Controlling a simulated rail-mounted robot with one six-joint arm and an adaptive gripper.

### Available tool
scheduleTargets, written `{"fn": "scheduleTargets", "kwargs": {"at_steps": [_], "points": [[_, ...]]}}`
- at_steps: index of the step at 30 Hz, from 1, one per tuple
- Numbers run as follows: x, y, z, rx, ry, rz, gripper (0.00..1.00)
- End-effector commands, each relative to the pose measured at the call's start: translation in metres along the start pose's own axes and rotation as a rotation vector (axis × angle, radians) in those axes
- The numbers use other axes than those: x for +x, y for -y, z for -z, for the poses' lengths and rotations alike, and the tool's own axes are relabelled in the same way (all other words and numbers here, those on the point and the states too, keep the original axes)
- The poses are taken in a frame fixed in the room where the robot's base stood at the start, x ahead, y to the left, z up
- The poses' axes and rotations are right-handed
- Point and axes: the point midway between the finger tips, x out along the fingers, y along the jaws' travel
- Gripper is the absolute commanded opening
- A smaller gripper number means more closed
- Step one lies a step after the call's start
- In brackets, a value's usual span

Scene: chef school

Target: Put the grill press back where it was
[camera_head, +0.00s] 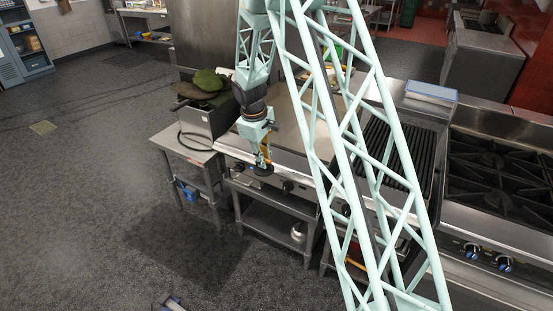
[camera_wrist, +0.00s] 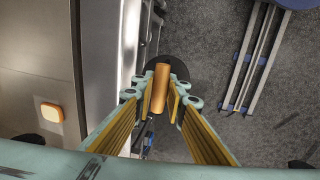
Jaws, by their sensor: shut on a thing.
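My gripper (camera_wrist: 162,100) is shut on the handle. In the head view my gripper (camera_head: 264,152) points down at the front of the flat griddle (camera_head: 293,112), and the dark press plate (camera_head: 263,171) shows below it, beside the front panel and knobs. The press appears held in the air over the front edge, clear of the griddle top.
A steel side table (camera_head: 178,148) at left carries a metal bin with green and dark cloth-like items. A ribbed grill (camera_head: 388,150) and burner range (camera_head: 500,165) stand to the right. A blue-topped container (camera_head: 431,92) sits behind the grill. Floor in front is mostly clear.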

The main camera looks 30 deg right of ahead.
Motion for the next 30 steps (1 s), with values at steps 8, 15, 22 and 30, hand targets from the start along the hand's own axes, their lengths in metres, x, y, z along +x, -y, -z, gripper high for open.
{"fn": "scheduleTargets", "kwargs": {"at_steps": [8,15,22,30], "points": [[0.002,-0.010,0.003,0.001,-0.001,-0.001,0.00],[0.010,-0.038,0.008,0.002,-0.001,-0.001,0.00],[0.019,-0.070,0.015,0.002,-0.001,-0.001,0.00],[0.031,-0.106,0.023,0.001,-0.001,-0.001,0.00]]}}
